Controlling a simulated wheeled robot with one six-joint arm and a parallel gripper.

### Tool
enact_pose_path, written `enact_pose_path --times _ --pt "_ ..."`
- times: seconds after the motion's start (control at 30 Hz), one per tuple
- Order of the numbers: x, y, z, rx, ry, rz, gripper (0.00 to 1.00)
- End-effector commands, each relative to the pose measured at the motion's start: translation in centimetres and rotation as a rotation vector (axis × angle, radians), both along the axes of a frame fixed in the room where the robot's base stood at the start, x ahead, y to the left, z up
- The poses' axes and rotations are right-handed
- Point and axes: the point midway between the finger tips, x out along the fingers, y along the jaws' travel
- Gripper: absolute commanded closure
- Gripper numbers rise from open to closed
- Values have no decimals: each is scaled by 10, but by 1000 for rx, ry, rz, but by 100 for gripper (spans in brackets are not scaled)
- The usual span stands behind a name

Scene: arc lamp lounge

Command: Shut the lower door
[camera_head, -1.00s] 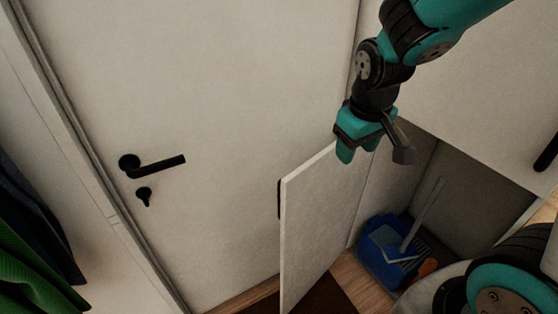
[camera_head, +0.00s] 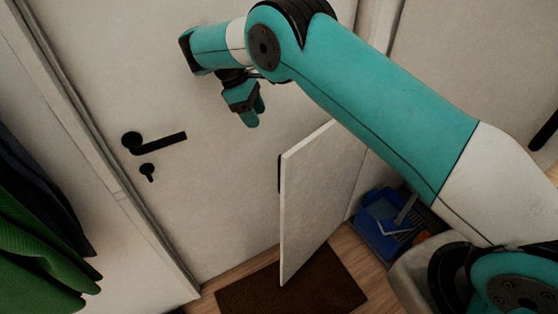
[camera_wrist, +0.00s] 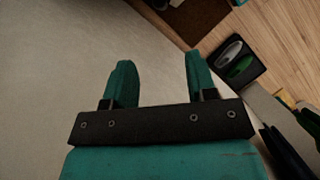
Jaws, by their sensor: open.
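The lower door (camera_head: 318,200) is a pale panel that stands swung out from the low cupboard, with a dark handle (camera_head: 280,174) on its free left edge. My gripper (camera_head: 252,116) is above and to the left of the door's free edge, in front of the tall white door, and apart from the lower door. In the wrist view my gripper (camera_wrist: 158,75) is open, with nothing between its two teal fingers. My arm hides much of the cupboard opening.
A blue dustpan or bin (camera_head: 382,222) sits inside the cupboard. A dark brown mat (camera_head: 300,290) lies on the wood floor under the door. The tall door has a black lever handle (camera_head: 160,143). Dark and green coats (camera_head: 40,235) hang at the left. Shoes on a tray (camera_wrist: 236,62) show in the wrist view.

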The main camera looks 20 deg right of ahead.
Motion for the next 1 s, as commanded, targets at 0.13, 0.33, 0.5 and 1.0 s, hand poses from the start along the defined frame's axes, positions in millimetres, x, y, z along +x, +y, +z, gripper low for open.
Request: enact_pose_path --times 0.13,0.33,0.5,1.0 --pt "-2 -2 -14 1 3 2 48" --pt "-5 -9 -35 1 0 1 48" --pt "-12 -21 -65 1 2 1 48" --pt "-30 -53 -147 0 2 1 48"
